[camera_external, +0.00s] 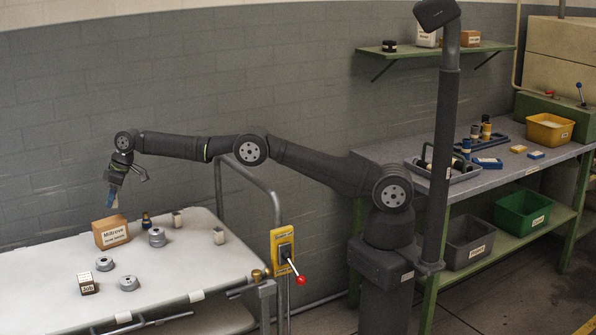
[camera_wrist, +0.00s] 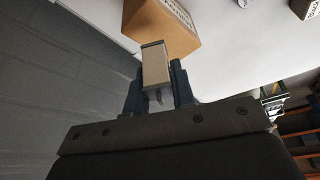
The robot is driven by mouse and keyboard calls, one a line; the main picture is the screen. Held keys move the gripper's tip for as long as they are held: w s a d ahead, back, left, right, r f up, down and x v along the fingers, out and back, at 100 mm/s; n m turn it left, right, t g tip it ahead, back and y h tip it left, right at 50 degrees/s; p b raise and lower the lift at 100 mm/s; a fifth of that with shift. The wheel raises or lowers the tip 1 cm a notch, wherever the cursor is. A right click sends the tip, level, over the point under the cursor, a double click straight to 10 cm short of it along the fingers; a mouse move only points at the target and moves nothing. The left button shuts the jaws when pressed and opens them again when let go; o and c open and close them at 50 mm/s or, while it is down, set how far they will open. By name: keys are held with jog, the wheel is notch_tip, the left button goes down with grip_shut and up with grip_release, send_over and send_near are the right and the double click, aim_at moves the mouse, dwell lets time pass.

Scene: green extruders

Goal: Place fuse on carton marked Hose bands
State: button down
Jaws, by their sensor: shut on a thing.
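The fuse is a small beige block with a dark end cap; it shows in the wrist view (camera_wrist: 155,68) and faintly under my gripper in the external view (camera_external: 114,202). My gripper (camera_external: 115,190) points down and is shut on the fuse, with a finger on each side in the wrist view (camera_wrist: 157,83). The brown carton (camera_external: 104,237) stands on the white table at the left, its label reading Miltrove with a smaller line that looks like Hose bands. The fuse is just above or behind the carton's top; whether they touch is unclear. The carton (camera_wrist: 150,22) also shows beyond the fuse.
Close right of the carton stand a dark blue and gold cylinder (camera_external: 146,220) and a grey round part (camera_external: 157,238). In front are two grey discs and a small box (camera_external: 87,285). The front right tabletop is clear.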

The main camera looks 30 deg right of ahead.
aim_at(113, 208)
jog(key=shift+f, duration=1.9)
jog(key=c, duration=1.2)
grip_release()
jog(key=shift+f, duration=0.15)
jog(key=v, duration=1.2)
jog(key=shift+r, duration=0.2)
jog(key=shift+f, duration=0.1)
jog(key=x, duration=1.2)
jog(key=shift+f, duration=0.15)
jog(key=shift+r, duration=0.2)
